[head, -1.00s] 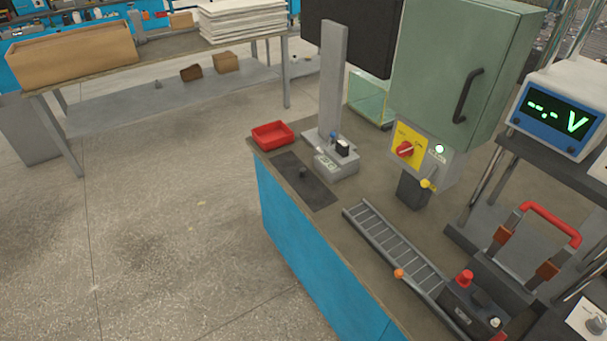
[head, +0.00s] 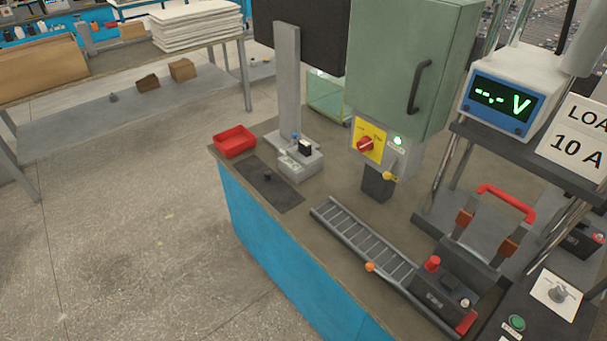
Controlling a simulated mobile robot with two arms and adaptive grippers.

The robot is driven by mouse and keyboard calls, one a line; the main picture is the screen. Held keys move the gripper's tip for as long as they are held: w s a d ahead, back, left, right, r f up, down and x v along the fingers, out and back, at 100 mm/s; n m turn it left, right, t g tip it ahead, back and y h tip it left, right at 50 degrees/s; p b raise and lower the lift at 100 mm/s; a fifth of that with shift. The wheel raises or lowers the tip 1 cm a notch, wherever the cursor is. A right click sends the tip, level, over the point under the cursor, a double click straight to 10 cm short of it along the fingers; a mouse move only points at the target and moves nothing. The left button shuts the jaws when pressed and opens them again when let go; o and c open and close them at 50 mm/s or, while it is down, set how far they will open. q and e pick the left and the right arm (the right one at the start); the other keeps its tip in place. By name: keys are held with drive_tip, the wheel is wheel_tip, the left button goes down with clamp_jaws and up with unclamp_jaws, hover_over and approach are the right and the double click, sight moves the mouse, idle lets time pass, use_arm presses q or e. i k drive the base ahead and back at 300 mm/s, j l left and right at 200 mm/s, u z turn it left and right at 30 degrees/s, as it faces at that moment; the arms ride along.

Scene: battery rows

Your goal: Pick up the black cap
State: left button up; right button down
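A small black knob-like piece, which looks like the black cap (head: 267,176), sits on a dark mat (head: 279,197) at the left end of the workbench in the head view. Its fine shape is too small to tell. Neither of my grippers is in view.
A red tray (head: 235,140) lies behind the mat. A grey fixture (head: 300,165) with a post stands right of it. A slatted roller track (head: 360,241) leads to a dark battery (head: 437,287) with a red cap (head: 432,263). A green cabinet (head: 400,70) stands behind. Floor on the left is clear.

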sight(267, 175)
drive_tip(key=i+j+z, duration=0.15)
drive_tip(key=z, duration=0.2)
drive_tip(key=i+j+z, duration=0.1)
drive_tip(key=j+z, duration=0.25)
drive_tip(key=i+j+z, duration=0.1)
drive_tip(key=j+z, duration=0.15)
drive_tip(key=z, duration=0.15)
